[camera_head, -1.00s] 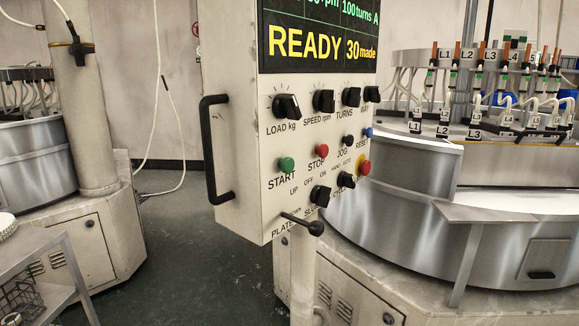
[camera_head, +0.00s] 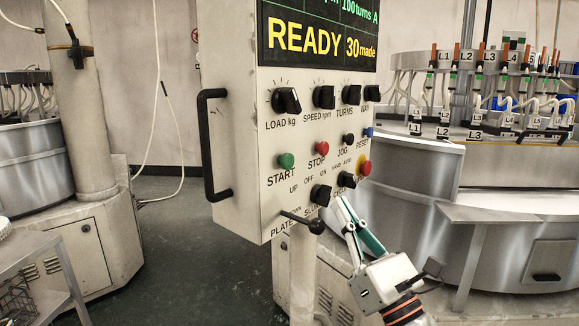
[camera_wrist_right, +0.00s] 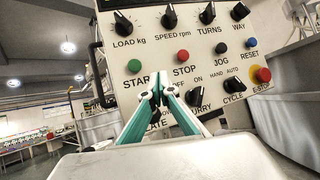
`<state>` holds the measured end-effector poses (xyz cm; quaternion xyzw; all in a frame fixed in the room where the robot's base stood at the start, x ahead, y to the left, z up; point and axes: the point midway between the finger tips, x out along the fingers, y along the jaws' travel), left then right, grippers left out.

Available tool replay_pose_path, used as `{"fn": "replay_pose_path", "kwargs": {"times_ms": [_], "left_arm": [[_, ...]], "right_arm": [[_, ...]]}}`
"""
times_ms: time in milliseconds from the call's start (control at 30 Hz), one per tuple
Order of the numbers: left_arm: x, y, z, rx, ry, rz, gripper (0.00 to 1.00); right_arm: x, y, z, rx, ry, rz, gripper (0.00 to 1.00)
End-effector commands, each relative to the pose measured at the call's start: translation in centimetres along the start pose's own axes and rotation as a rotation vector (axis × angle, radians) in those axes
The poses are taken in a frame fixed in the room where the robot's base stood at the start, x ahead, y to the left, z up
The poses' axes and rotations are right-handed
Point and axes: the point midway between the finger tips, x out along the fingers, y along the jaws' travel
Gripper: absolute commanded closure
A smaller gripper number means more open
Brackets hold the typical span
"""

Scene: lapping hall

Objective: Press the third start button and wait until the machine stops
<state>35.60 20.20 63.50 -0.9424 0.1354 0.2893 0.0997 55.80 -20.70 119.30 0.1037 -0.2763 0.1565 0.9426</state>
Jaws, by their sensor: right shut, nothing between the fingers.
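The control panel (camera_head: 231,150) stands in the middle of the head view, its display (camera_head: 316,36) reading READY and 30 made. The green START button (camera_head: 286,161) sits at the panel's left, beside the red STOP button (camera_head: 322,148). In the right wrist view the START button (camera_wrist_right: 134,66) is up and left of the fingertips. My right gripper (camera_head: 342,203) is shut and empty, in front of the panel's lower right, below the buttons. It also shows in the right wrist view (camera_wrist_right: 160,80), its tips covering part of the lower labels. My left gripper is not in view.
A PLATE lever (camera_head: 314,226) sticks out from the panel's bottom, close to my right gripper. A black handle (camera_head: 208,145) is on the panel's left side. A large round machine (camera_head: 500,205) stands to the right, another (camera_head: 35,170) to the left.

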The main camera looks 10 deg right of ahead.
Motion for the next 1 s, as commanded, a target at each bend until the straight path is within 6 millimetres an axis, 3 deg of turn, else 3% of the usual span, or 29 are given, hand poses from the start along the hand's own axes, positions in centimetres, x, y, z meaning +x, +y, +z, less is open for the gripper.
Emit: {"fn": "replay_pose_path", "kwargs": {"times_ms": [33, 100, 300, 733, 1000], "left_arm": [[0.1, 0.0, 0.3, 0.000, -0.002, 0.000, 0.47], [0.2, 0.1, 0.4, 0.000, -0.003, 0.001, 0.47], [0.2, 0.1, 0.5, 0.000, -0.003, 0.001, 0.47], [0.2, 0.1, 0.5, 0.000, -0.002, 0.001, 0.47], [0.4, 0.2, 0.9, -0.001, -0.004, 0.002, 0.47]], "right_arm": [[0.7, 0.6, 2.0, -0.108, -0.047, 0.021, 1.00], [1.3, 1.3, 4.1, -0.237, -0.098, 0.035, 1.00], [1.9, 2.2, 6.9, -0.414, -0.167, 0.047, 1.00], [2.2, 2.3, 6.8, -0.421, -0.170, 0.046, 1.00], [4.2, 3.1, 5.2, -0.419, -0.170, 0.045, 1.00]]}}
